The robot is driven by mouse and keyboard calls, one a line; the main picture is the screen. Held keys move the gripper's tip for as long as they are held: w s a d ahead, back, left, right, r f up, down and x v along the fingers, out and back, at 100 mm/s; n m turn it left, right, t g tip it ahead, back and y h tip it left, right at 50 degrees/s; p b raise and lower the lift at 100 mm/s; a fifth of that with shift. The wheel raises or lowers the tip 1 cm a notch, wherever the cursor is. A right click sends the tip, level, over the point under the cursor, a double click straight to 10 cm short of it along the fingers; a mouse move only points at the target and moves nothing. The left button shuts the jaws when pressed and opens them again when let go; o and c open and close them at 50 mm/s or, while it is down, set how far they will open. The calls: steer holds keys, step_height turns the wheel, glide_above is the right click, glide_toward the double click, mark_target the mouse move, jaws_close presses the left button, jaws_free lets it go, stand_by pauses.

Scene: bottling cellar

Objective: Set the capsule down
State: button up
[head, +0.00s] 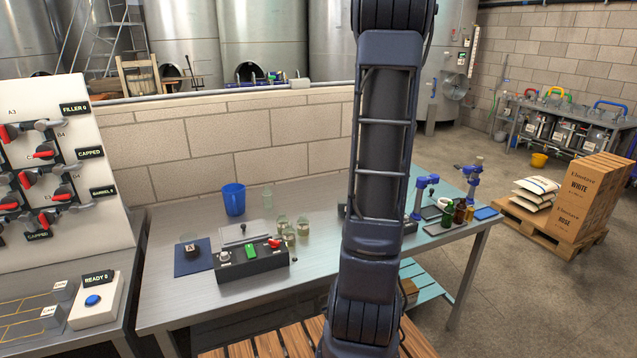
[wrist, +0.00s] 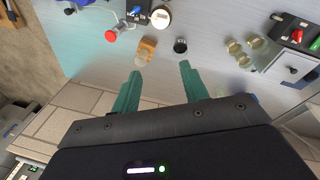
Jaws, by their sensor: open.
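My gripper (wrist: 160,68) is open in the wrist view, its two green fingers apart with nothing between them. A small dark, round-topped piece (wrist: 180,46), which looks like the capsule, stands on the metal bench (wrist: 95,68) just beyond the right fingertip, apart from it. A small wooden block (wrist: 147,50) is beyond the left fingertip. In the head view my arm hides the gripper and the part of the bench behind it, so I cannot make out the capsule there.
Several glass jars (head: 289,237) stand beside a black control box (head: 251,261) with a green button and red knob. Blue bench tools (head: 424,192) and bottles (head: 459,212) are at the right.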

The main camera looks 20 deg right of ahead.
steer(key=s+a+r+m, duration=0.1)
steer(key=s+a, duration=0.2)
steer(key=a, duration=0.4)
steer(key=s+a+r+t, duration=0.1)
steer(key=s+a, duration=0.2)
steer(key=a, duration=0.3)
steer(key=s+a+r+m, duration=0.1)
steer(key=s+a+r, duration=0.15)
steer(key=a, duration=0.45)
steer(key=s+a+f+m+t, duration=0.1)
steer(key=s+a+f, duration=0.2)
steer(key=s+a, duration=0.3)
steer(key=s+a+f+m+y, duration=0.1)
steer(key=s+a+f, duration=0.2)
steer(key=s+a, duration=0.4)
steer(key=s, duration=0.4)
steer(key=shift+s+a+m+t, duration=0.15)
steer(key=shift+a+m+t, duration=0.05)
steer(key=shift+m+t, duration=0.2)
steer(key=shift+f, duration=0.1)
